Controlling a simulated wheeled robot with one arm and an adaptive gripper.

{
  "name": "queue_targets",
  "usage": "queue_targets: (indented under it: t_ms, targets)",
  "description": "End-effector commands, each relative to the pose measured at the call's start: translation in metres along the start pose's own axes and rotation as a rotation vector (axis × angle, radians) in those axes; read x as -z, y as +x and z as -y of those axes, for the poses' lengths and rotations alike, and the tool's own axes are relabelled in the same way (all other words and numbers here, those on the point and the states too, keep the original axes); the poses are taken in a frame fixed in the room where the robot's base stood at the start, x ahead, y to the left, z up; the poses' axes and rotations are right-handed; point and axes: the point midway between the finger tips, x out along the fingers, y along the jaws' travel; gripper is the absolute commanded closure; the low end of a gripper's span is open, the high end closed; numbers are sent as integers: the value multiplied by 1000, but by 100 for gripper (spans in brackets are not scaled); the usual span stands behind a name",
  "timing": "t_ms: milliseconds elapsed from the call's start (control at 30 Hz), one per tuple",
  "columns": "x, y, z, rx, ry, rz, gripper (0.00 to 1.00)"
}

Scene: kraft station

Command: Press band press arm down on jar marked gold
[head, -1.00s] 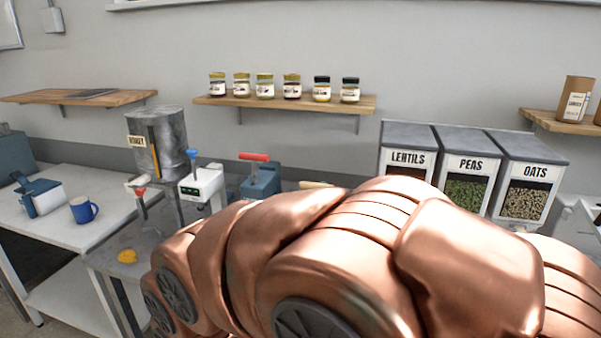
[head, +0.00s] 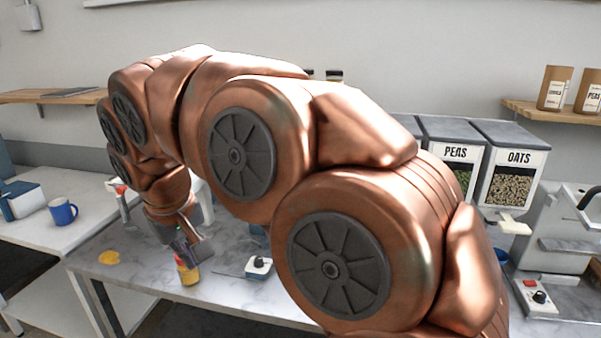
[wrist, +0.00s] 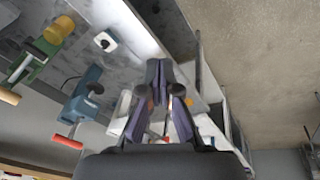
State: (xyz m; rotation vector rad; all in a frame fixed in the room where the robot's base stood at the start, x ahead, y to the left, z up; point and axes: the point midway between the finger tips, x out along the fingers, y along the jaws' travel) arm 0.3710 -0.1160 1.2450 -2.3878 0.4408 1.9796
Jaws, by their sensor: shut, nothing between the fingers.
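My gripper (head: 186,246) hangs over the front of the marble bench, its fingers closed and empty; the dark fingers also show in the wrist view (wrist: 165,85). A small yellow item with a red patch (head: 187,273) shows just below it; I cannot tell whether they touch. In the wrist view, a green press (wrist: 43,52) with a pale wooden handle (wrist: 9,96) stands apart from the fingers. A round gold jar (wrist: 60,28) is at its end; its marking is unreadable. A blue press (wrist: 84,98) with a red handle (wrist: 67,142) stands between.
A white dial box (head: 259,267) sits on the bench, right of my gripper. A yellow patch (head: 109,257) lies left. A blue mug (head: 63,212) stands on the left table. Dispensers for peas (head: 455,153) and oats (head: 518,160) stand at the back right.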

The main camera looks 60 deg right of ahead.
Motion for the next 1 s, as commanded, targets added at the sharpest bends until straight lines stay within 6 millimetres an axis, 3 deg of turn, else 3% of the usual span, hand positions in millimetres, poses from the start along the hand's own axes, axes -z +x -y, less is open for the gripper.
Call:
queue_targets:
  t_ms: [33, 200, 500, 800, 1000]
  targets:
    - [16, -4, -12, -12, 37, -27, 100]
    - [60, -27, -65, -64, 179, -110, 100]
    - [100, -60, -175, -153, 491, -226, 100]
    - [89, -82, -281, -232, 827, -298, 100]
    - [75, -86, -314, -258, 948, -310, 100]
